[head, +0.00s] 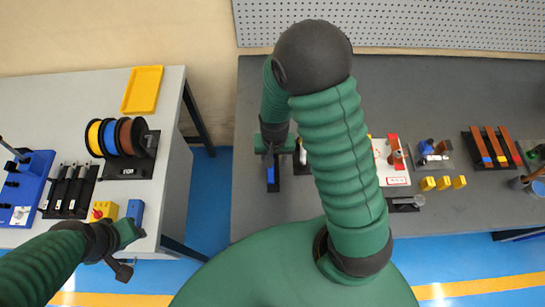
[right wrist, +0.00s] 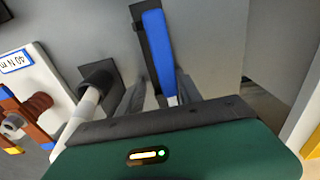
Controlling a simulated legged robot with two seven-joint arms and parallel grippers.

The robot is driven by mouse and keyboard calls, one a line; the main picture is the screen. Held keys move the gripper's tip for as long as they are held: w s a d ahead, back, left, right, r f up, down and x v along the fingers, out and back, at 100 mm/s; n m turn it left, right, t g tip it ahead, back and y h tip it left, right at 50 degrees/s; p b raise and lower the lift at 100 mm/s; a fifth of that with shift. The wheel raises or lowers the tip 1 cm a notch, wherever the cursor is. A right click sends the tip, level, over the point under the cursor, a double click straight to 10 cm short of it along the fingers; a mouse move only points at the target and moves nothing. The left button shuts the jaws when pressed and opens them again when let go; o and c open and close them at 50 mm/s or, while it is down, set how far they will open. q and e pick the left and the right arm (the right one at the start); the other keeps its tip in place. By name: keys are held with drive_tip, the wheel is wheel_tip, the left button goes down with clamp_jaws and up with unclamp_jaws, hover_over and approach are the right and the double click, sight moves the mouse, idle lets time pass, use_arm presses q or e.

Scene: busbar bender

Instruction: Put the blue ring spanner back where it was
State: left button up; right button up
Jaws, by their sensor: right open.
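The blue ring spanner appears as a long blue bar (right wrist: 157,45) in the right wrist view, lying along a narrow black holder (right wrist: 140,33). In the head view a small part of the blue bar (head: 271,174) shows below my right gripper (head: 272,150). My right gripper (right wrist: 160,97) is open, with its two grey fingers on either side of the near end of the blue bar. Whether they touch it I cannot tell. The ring end is not clear. My left gripper (head: 130,254) hangs by the left bench's front edge; its finger gap is unclear.
Right of the spanner stands a white-handled tool in a dark holder (right wrist: 98,75), and a white board (right wrist: 35,75) marked 40 Nm. The grey bench (head: 255,215) is clear at front left. The left bench holds cable spools (head: 110,137) and a yellow tray (head: 143,90).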

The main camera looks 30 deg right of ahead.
drive_tip(key=shift+a+r, duration=0.15)
drive_tip(key=shift+a, duration=0.2)
drive_tip(key=shift+a+r+p, duration=0.1)
drive_tip(key=shift+r+p, duration=0.2)
drive_tip(key=shift+r, duration=0.05)
wheel_tip(320, 180, up, 11)
drive_tip(key=s+a+r+n+t, duration=0.1)
drive_tip(key=s+a+n+t, duration=0.1)
drive_tip(key=s+a+n, duration=0.2)
drive_tip(key=shift+s+a+r+n+p, duration=0.15)
drive_tip(key=shift+s+r+n+p, duration=0.2)
drive_tip(key=shift+n, duration=0.85)
